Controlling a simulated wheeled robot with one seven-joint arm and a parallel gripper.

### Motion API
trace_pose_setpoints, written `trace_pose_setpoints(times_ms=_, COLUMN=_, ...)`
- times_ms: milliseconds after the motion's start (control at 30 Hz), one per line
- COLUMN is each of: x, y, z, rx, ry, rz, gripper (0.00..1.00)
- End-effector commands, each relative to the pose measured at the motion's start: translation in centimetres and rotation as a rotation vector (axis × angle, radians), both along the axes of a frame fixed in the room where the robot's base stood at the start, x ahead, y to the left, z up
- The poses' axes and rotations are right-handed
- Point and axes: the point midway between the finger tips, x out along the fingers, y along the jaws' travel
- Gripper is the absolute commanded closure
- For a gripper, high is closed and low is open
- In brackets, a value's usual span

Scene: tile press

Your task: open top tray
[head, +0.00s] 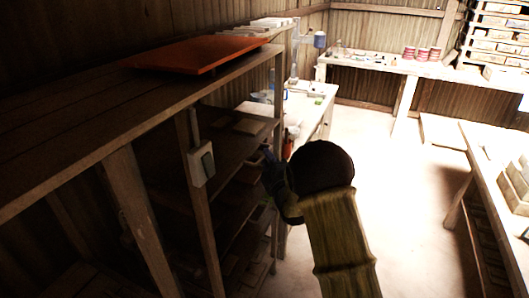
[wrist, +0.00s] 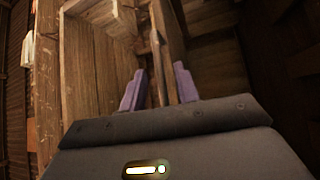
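The wooden rack at the left (head: 190,160) has several dark wooden tray-like levels inside it. The upper level (head: 232,140) carries a pale flat piece; I cannot tell for certain which level is the top tray. My gripper (head: 270,170) is at the rack's far front side, partly hidden by my own arm. In the wrist view its two purple fingers (wrist: 159,88) are apart. A narrow wooden edge (wrist: 156,62) runs between or just beyond them; I cannot tell whether they touch it. A wooden board surface (wrist: 95,70) lies left of the fingers.
An orange tray (head: 200,54) lies on top of the rack. A white box (head: 201,163) is fixed to a rack post. A workbench (head: 318,105) stands behind, another table (head: 488,170) at the right. The pale floor (head: 415,230) between is clear.

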Motion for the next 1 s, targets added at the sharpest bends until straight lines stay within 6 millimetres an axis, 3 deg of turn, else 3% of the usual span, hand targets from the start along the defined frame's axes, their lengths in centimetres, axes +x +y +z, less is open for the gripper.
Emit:
trace_pose_setpoints(times_ms=200, x=2.0, y=0.9, z=0.4, rx=0.000, ry=0.000, rz=0.000, gripper=0.68)
trace_pose_setpoints(times_ms=533, x=2.4, y=1.1, z=0.3, rx=0.000, ry=0.001, rz=0.000, gripper=0.68)
trace_pose_setpoints(times_ms=567, x=2.4, y=1.1, z=0.3, rx=0.000, ry=0.001, rz=0.000, gripper=0.70)
trace_pose_setpoints(times_ms=700, x=2.4, y=1.1, z=0.3, rx=0.000, ry=0.001, rz=0.000, gripper=0.98)
trace_pose_setpoints(times_ms=1000, x=2.3, y=1.1, z=0.3, rx=0.000, ry=0.001, rz=0.001, gripper=1.00)
